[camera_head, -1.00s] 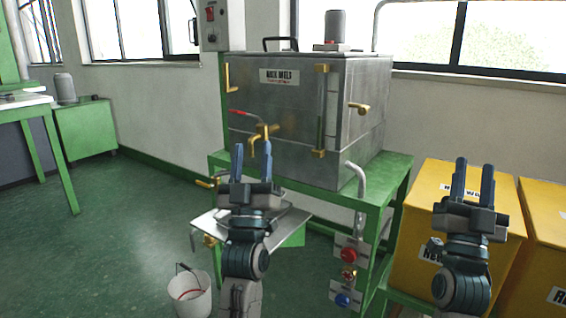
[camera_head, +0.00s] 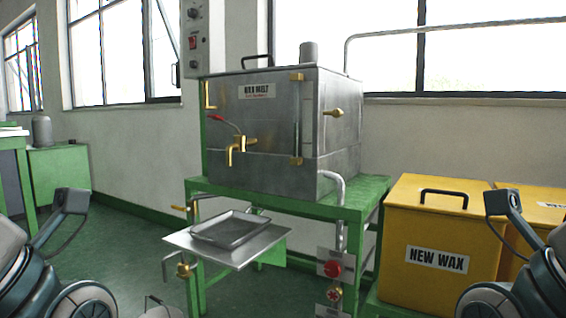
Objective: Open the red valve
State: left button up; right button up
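A lever with a red grip (camera_head: 216,118) sits on a brass tap (camera_head: 240,147) on the front of the metal wax melt tank (camera_head: 270,130). The lever points up and to the left. Lower down, on the right front leg of the green stand, is a small red round valve-like knob (camera_head: 334,294), below a larger red button (camera_head: 332,269). Parts of my two arms show at the left and right bottom edges, well away from the tank. Neither gripper's fingers are in view.
A metal tray (camera_head: 230,229) lies on a plate (camera_head: 257,249) below the tap. A yellow "NEW WAX" box (camera_head: 437,229) stands to the right of the green stand (camera_head: 345,209). A bucket (camera_head: 163,308) is cut off at the bottom. Green floor is clear at left.

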aim_at(333, 270)
jog(key=i+z, duration=0.1)
jog(key=z, duration=0.4)
jog(key=i+j+z, duration=0.1)
jog(key=z, duration=0.35)
jog(key=j+z, duration=0.2)
jog(key=z, duration=0.3)
jog(key=i, duration=0.05)
